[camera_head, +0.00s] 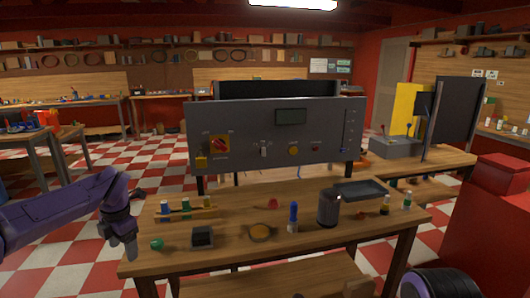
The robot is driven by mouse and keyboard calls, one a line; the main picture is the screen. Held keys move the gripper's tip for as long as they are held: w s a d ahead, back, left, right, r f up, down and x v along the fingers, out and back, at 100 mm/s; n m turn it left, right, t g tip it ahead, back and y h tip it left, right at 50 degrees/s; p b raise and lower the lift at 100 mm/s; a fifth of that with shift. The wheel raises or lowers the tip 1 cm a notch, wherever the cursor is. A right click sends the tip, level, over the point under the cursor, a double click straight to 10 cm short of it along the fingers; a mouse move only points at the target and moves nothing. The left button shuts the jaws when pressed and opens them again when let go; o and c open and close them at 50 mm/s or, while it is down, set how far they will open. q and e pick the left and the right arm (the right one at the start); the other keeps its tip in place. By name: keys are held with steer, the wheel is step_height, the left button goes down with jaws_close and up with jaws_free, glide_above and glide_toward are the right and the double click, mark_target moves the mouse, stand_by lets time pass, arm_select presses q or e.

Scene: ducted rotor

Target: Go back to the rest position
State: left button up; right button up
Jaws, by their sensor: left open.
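My left arm is purple and comes in from the left edge. Its dark gripper (127,246) points down at the left front corner of the wooden table (290,252), beside the green cap. The gripper is open, and I see nothing held in it. The gap between its fingers is hard to make out. My right gripper is not in view; a dark round part with purple shows at the lower right, likely my right arm.
The table carries a green cap (157,244), small black box (202,237), yellow round dish (261,232), blue-topped bottle (293,217), dark canister (328,208) and black tray (360,190). A grey control panel (275,135) stands behind. A red cabinet (490,230) is at right.

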arm_select(q)
steer(key=s+d+f+m+t+y, duration=0.25)
steer(key=s+f+m, duration=0.2)
steer(key=f, duration=0.35)
steer(key=s+d+f+m+t+y, duration=0.1)
steer(key=s+d+f+m+t, duration=0.15)
steer(key=d+f+m, duration=0.4)
steer(key=s+f+m+t+y, duration=0.1)
steer(key=s+f+m, duration=0.25)
steer(key=f, duration=0.55)
steer(key=s+f+m+g+h, duration=0.1)
steer(key=s+f+m, duration=0.2)
steer(key=s, duration=0.6)
steer(key=s+f+m+g, duration=0.1)
steer(key=s+f+m, duration=0.2)
steer(key=s, duration=0.7)
steer(key=s+f+m+g+h, duration=0.1)
steer(key=s+f+m, duration=0.2)
steer(key=s, duration=0.7)
steer(key=shift+a+g+h, duration=0.3)
steer(key=shift+a+h, duration=0.05)
steer(key=shift+a, duration=0.05)
steer(key=shift+c, duration=0.3)
